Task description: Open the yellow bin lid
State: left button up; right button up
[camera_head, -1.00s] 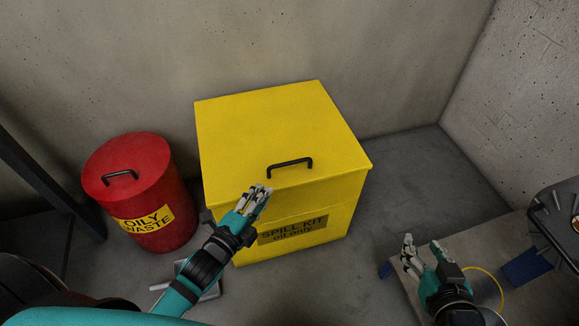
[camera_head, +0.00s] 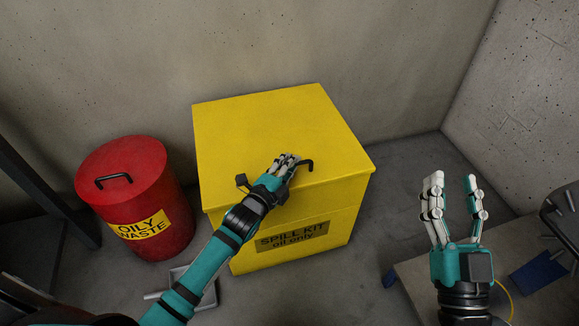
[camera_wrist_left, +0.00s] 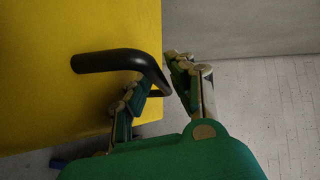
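The yellow bin (camera_head: 310,200) stands on the floor against the wall, labelled "SPILL KIT oil only". Its lid (camera_head: 265,125) is down flat and closed. The black lid handle (camera_head: 307,164) sits near the lid's front edge, partly hidden by my left gripper (camera_head: 290,161). In the left wrist view, the handle (camera_wrist_left: 110,60) reaches in between the spread fingers of the left gripper (camera_wrist_left: 155,72). They look open around its bent end; contact is unclear. My right gripper (camera_head: 454,180) is open and empty, raised with fingers pointing up, right of the bin.
A red oily waste can (camera_head: 135,195) with its own black handle stands left of the bin. A grey dustpan-like object (camera_head: 190,283) lies on the floor in front. A low table (camera_head: 425,285) with a blue item (camera_head: 540,272) is at the right.

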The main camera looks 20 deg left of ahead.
pick_arm(q)
grip_shut()
dwell(0.4)
